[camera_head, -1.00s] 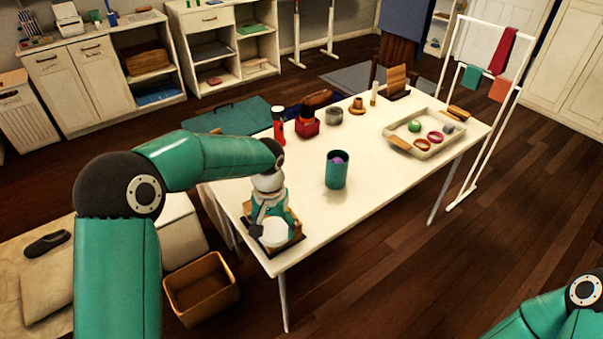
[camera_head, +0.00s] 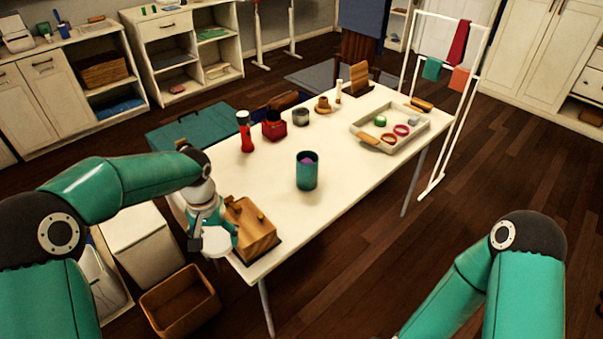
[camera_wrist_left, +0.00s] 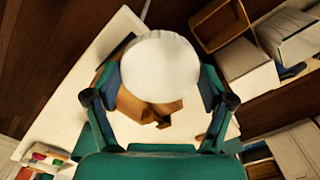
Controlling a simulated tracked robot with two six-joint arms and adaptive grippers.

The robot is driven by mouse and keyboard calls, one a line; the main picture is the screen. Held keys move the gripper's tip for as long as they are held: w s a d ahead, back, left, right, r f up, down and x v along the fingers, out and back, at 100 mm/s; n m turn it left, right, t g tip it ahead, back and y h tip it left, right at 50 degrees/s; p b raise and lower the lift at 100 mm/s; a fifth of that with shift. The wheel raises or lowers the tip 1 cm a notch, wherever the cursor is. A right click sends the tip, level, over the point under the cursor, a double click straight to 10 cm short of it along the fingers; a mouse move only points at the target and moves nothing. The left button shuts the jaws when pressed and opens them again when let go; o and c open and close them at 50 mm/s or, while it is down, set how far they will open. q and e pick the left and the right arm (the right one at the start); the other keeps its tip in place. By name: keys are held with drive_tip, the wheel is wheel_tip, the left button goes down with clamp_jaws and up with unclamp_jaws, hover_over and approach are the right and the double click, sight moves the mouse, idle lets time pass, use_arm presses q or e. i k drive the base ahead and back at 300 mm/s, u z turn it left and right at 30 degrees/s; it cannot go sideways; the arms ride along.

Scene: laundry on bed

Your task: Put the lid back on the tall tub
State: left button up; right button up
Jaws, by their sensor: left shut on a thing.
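The tall tub (camera_head: 307,174) is a teal cylinder standing upright and open near the middle of the white table, with a purple thing (camera_head: 308,160) inside. My left gripper (camera_head: 212,236) is shut on a round white lid (camera_head: 217,244) at the table's near left corner, left of the tub and well apart from it. In the left wrist view the lid (camera_wrist_left: 160,66) sits between the two fingers of the gripper (camera_wrist_left: 160,80). My right arm shows at the lower right, but its gripper is out of view.
A wooden block (camera_head: 252,228) stands on the table (camera_head: 345,205) just right of the lid. A red-and-black bottle (camera_head: 245,132), a red jar (camera_head: 274,128) and a grey bowl (camera_head: 300,117) stand behind the tub. A tray (camera_head: 408,139) lies right. A bin (camera_head: 180,302) is on the floor.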

sight(307, 175)
drive_tip(key=i, duration=0.95)
drive_tip(key=z, duration=0.05)
